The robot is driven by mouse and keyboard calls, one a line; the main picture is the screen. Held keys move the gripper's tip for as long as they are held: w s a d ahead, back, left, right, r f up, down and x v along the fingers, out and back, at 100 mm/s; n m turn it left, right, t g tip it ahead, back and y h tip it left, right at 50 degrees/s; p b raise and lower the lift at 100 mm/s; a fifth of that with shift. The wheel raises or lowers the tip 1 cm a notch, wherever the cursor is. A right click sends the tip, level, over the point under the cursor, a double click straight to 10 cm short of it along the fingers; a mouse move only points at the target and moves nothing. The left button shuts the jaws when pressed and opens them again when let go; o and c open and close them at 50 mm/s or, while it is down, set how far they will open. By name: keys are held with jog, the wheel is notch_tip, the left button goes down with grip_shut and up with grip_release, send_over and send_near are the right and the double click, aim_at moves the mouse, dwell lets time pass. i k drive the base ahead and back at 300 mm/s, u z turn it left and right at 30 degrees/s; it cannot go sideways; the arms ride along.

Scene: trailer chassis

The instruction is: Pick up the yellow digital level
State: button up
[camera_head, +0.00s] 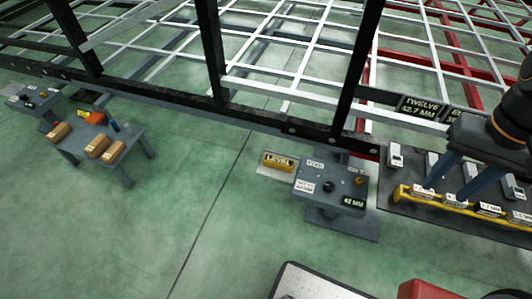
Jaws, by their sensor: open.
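A small yellow block marked LEVEL (278,161) lies on a pale plate at the left edge of a grey pedestal table, in the middle of the view. It looks like the yellow digital level, though its display cannot be made out. My gripper (447,191) is at the right, well apart from the block, with two blue fingers pointing down. It is open, and I see nothing held between the fingers. The fingers overlap a yellow-edged rack in the picture; whether they touch it cannot be told.
The grey pedestal table (318,207) bears labels and small dark and orange parts. The yellow-edged rack (405,198) holds several labelled items on a dark mat. A black trailer frame (262,124) runs behind. Another table (69,144) with boxes stands left. Green floor (200,240) lies open in front.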

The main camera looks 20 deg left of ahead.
aim_at(270, 161)
jog(key=u, duration=1.2)
jog(key=k, duration=0.5)
jog(key=z, duration=0.75)
jog(key=i, duration=0.85)
jog(key=u, duration=1.5)
